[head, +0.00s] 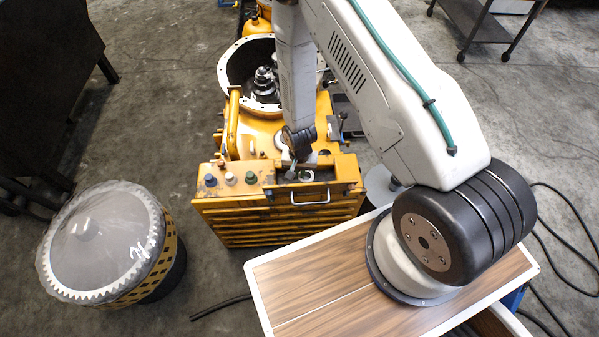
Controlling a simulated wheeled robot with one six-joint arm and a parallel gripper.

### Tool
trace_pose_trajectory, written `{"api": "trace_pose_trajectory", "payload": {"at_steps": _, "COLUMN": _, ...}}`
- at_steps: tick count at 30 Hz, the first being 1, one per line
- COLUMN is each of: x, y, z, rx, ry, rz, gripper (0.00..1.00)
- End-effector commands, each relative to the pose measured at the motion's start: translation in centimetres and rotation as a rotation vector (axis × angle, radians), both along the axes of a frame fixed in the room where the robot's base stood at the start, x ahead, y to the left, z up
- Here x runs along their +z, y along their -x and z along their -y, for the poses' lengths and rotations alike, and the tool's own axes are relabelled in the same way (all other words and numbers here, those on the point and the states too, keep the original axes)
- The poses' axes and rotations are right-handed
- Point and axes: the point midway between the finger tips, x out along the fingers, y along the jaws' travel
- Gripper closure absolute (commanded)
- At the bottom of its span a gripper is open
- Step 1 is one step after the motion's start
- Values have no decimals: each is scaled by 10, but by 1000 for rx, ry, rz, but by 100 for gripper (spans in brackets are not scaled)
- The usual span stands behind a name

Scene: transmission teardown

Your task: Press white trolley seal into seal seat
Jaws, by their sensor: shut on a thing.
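The yellow trolley (278,228) stands in the middle of the head view. My gripper (292,172) points down at its top panel, near the front edge and left of the silver handle (310,197). It is shut on a small piece, apparently the white trolley seal, mostly hidden by the fingers. A pale round fitting (306,175) shows just right of the fingertips; I cannot tell whether it is the seal seat. Contact between the held piece and the panel cannot be made out.
Black (210,180), white (230,178) and green (251,177) caps sit left on the panel. An open round housing (236,98) rises behind. A covered drum (105,240) stands left. A wood-topped table (325,294) is in front. Cables lie on the floor at right.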

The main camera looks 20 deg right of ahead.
Motion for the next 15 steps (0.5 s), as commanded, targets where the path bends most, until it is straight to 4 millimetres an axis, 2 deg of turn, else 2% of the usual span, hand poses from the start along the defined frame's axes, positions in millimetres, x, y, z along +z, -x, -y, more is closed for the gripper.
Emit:
{"api": "trace_pose_trajectory", "payload": {"at_steps": 9, "x": -7, "y": 0, "z": 0, "rx": 0, "ry": 0, "rz": 0, "gripper": 100}}
{"api": "trace_pose_trajectory", "payload": {"at_steps": 12, "x": -7, "y": 0, "z": 0, "rx": 0, "ry": 0, "rz": 0, "gripper": 70}}
{"api": "trace_pose_trajectory", "payload": {"at_steps": 13, "x": -7, "y": 0, "z": 0, "rx": 0, "ry": 0, "rz": 0, "gripper": 67}}
{"api": "trace_pose_trajectory", "payload": {"at_steps": 15, "x": -7, "y": 0, "z": 0, "rx": 0, "ry": 0, "rz": 0, "gripper": 67}}
